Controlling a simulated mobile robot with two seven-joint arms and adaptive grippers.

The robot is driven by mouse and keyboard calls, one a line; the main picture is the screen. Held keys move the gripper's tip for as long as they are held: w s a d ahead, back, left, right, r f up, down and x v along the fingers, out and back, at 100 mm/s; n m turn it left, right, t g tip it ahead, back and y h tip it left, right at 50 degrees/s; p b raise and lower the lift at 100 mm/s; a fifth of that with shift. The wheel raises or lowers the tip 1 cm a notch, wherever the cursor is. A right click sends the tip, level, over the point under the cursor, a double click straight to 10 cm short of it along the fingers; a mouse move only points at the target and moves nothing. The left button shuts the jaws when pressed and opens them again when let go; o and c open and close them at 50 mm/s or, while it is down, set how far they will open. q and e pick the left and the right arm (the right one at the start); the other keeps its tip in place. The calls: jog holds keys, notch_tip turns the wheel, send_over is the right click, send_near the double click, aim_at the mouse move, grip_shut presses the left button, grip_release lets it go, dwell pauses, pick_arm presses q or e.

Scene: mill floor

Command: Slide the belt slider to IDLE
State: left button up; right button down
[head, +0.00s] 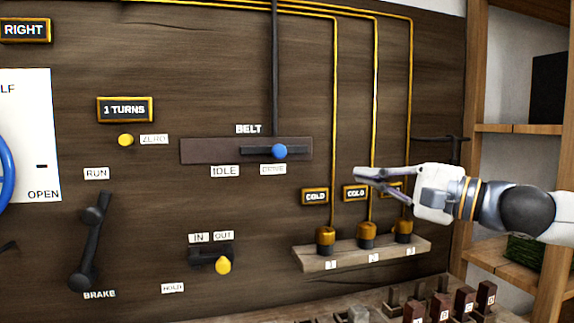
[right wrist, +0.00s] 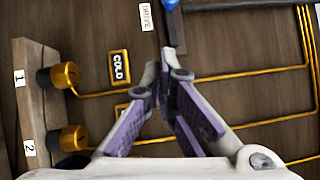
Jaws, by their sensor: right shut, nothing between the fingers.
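The belt slider is a wooden track (head: 215,151) on the panel with a blue knob (head: 280,151) at its right part, above the DRIVE label (head: 273,170). The IDLE label (head: 225,171) is to the left, under the bare part of the track. My right gripper (head: 357,175) is to the right of the knob and a little lower, apart from it, shut and empty. In the right wrist view its fingers (right wrist: 165,75) point toward the track's end, and the blue knob (right wrist: 171,4) is partly cut off at the top edge. My left gripper is not in view.
Brass-topped knobs (head: 325,238) stand on a shelf (head: 320,265) below my right gripper, with COLD plates (head: 315,197) above them. A yellow IN/OUT knob (head: 223,266) and a dark RUN/BRAKE lever (head: 90,240) are lower left. The panel between gripper and blue knob looks clear.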

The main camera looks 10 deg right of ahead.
aim_at(277, 151)
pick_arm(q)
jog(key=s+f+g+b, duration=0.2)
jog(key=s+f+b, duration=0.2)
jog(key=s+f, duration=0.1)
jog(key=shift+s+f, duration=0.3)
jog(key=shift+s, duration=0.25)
pick_arm(e)
jog(key=w+a+r, duration=0.2)
jog(key=w+a, duration=0.6)
jog(key=a, duration=0.1)
jog(key=shift+a+r, duration=0.2)
